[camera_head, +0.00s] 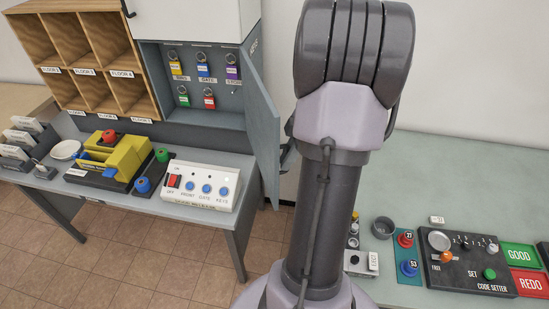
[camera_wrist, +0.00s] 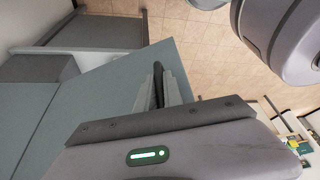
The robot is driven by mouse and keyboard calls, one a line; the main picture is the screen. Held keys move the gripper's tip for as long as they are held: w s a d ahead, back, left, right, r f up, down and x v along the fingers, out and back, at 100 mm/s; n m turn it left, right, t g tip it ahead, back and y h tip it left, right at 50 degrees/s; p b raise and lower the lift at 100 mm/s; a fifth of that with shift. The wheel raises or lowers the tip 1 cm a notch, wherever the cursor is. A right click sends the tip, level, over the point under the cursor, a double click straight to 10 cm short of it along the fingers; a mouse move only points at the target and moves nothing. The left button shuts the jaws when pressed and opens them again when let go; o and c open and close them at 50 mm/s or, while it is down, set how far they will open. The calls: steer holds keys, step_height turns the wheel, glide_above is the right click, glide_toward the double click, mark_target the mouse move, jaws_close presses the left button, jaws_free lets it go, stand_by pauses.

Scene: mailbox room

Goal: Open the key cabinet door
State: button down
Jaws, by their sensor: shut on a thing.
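The key cabinet (camera_head: 222,118) is a grey-blue box on the wall behind the left desk. Its door (camera_head: 262,125) stands swung well open on the right side. Several keys with coloured tags hang inside. In the wrist view, the door (camera_wrist: 105,95) is a flat blue-grey panel beside my gripper (camera_wrist: 159,82). My gripper's fingers are closed on a dark bar at the door's edge, which looks like the door handle (camera_wrist: 158,78). In the head view, my arm hides most of the gripper and the handle.
A wooden pigeonhole rack (camera_head: 85,60) stands left of the cabinet. A white button box (camera_head: 202,187) and a yellow device (camera_head: 115,157) sit on the desk below. On the right, a green-grey table (camera_head: 465,165) holds a code setter panel (camera_head: 468,262). Tiled floor shows between.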

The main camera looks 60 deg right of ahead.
steer(key=shift+s+d+p, duration=0.3)
steer(key=shift+s+d, duration=0.25)
steer(key=shift+d, duration=0.35)
steer(key=c, duration=1.8)
jaws_free()
steer(key=shift+o, duration=0.2)
steer(key=p+v, duration=0.6)
steer(key=v, duration=1.1)
steer(key=shift+r, duration=0.15)
steer(key=shift+d, duration=0.1)
